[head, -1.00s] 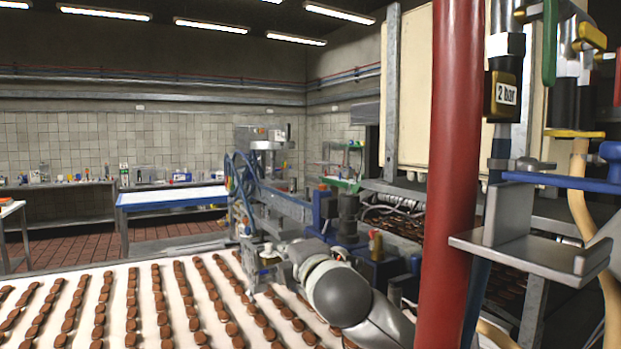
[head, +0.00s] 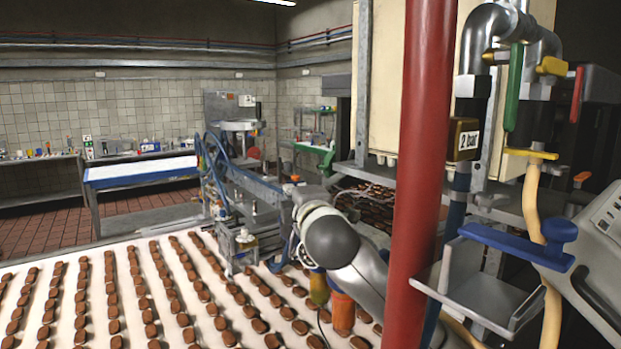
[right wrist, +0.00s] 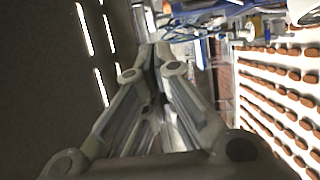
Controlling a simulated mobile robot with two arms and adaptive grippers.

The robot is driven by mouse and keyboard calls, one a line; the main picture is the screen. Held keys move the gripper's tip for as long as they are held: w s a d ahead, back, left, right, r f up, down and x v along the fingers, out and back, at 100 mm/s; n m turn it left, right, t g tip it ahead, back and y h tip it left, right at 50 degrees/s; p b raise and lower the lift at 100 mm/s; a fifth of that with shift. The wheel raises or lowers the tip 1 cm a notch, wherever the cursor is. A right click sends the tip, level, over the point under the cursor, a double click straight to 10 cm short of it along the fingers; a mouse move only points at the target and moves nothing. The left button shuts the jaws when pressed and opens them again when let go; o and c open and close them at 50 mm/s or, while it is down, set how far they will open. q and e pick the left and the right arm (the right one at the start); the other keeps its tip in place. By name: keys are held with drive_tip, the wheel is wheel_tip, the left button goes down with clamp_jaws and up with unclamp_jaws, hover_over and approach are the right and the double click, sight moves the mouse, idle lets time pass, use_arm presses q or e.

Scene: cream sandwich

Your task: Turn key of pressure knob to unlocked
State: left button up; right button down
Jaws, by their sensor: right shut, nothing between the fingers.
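I cannot make out the pressure knob or its key for certain in either view. A yellow and black block labelled "2 bar" (head: 465,139) is on the pipework at the right of the head view. My grey right arm reaches in from the lower right, over the conveyor, left of the red post. Its gripper is not clear in the head view. In the right wrist view my right gripper (right wrist: 152,57) has its fingertips together with nothing between them, pointing away from the camera. My left gripper is not in view.
A thick red post (head: 417,170) stands close in front. Beside it are a metal bracket (head: 470,290), a blue handle (head: 515,245) and pipes with a green lever (head: 513,88). The white conveyor (head: 70,265) carries rows of brown sandwiches. A blue-edged table (head: 140,178) stands behind.

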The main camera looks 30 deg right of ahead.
drive_tip(key=w+d+p, duration=0.3)
drive_tip(key=d+p, duration=0.1)
drive_tip(key=shift+w+d+p, duration=0.3)
drive_tip(key=shift+d, duration=0.1)
drive_tip(key=shift+f, duration=0.1)
